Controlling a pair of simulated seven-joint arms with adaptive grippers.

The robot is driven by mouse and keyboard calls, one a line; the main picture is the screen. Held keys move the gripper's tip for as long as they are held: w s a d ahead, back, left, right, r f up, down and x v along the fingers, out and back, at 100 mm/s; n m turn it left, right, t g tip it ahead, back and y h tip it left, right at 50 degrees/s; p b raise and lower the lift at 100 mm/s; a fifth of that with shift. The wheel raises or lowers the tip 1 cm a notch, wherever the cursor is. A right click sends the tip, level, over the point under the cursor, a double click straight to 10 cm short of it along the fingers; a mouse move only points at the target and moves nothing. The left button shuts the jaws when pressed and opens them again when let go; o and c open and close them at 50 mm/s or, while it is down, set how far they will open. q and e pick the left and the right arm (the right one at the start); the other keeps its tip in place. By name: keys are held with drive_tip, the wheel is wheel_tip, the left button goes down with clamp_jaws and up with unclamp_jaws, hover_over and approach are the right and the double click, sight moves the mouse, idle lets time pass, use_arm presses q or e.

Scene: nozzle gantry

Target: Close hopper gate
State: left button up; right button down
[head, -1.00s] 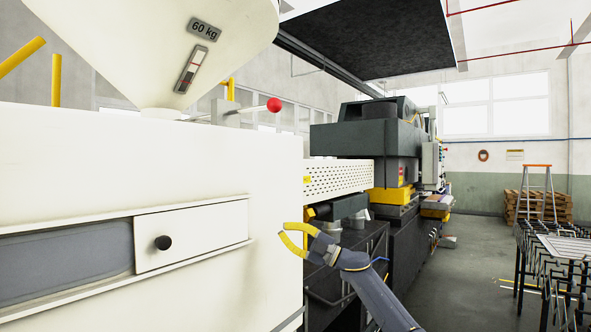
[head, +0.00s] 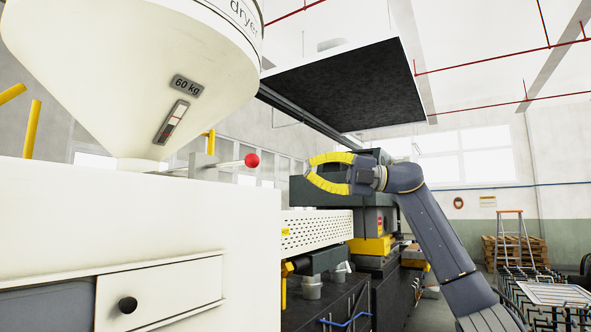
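The hopper (head: 130,70) is a large cream cone at the upper left, with a "60 kg" label and a sight gauge. Below its neck, a gate lever (head: 218,165) sticks out to the right and ends in a red ball knob (head: 252,160). My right gripper (head: 312,174) has yellow fingers, spread apart and empty. It points left toward the red knob, with a gap between them in the picture. My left gripper is not in view.
A cream cabinet (head: 150,215) with a sliding panel and black knob (head: 127,305) fills the lower left. A dark machine (head: 372,215) stands behind my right arm. A black panel (head: 345,85) hangs overhead. A stepladder (head: 511,240) and racks stand far right.

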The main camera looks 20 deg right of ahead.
drive_tip(key=w+d+x, duration=0.1)
drive_tip(key=w+x, duration=0.1)
drive_tip(key=x, duration=0.9)
drive_tip(key=shift+w+a+r, duration=0.25)
drive_tip(key=shift+w+a, duration=0.1)
drive_tip(key=shift+w, duration=0.05)
drive_tip(key=shift+w, duration=0.1)
